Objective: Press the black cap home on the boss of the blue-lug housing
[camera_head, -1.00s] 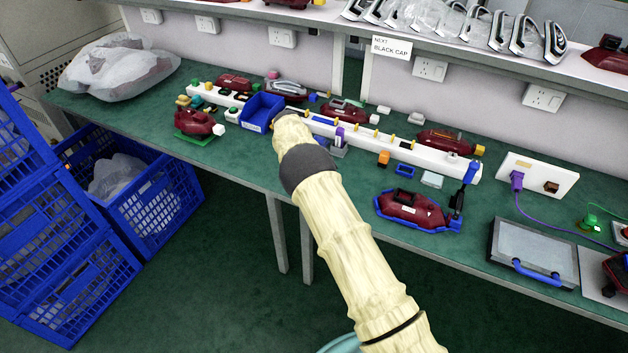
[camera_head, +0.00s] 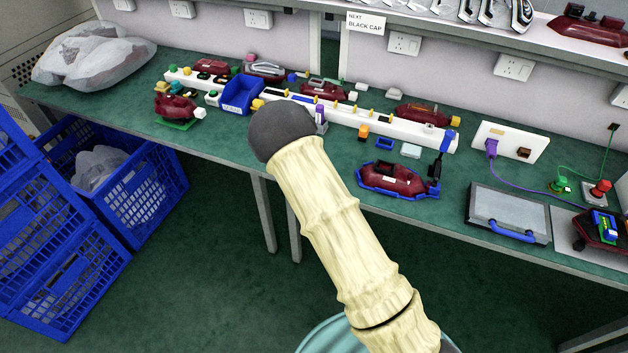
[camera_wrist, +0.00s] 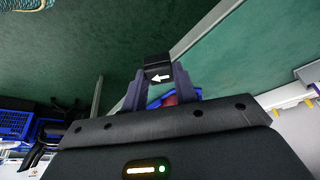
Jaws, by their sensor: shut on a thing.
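My gripper (camera_wrist: 158,82) shows in the wrist view, its two dark fingers shut on a black cap (camera_wrist: 158,66) with a white arrow on its face. The cap is held out over the dark green floor and the bench edge. In the head view my arm hides the gripper and the cap. A dark red housing with blue around its base (camera_head: 398,180) sits near the bench's front edge, right of my arm; I take it for the blue-lug housing. A small red and blue patch behind the fingers in the wrist view is mostly hidden. The boss cannot be made out.
A blue bin (camera_head: 241,95) and a long white rail (camera_head: 350,115) lie along the green bench. A grey case (camera_head: 508,213) with a blue handle is right of the housing. Other red housings stand around. Blue crates (camera_head: 130,190) are on the floor at left.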

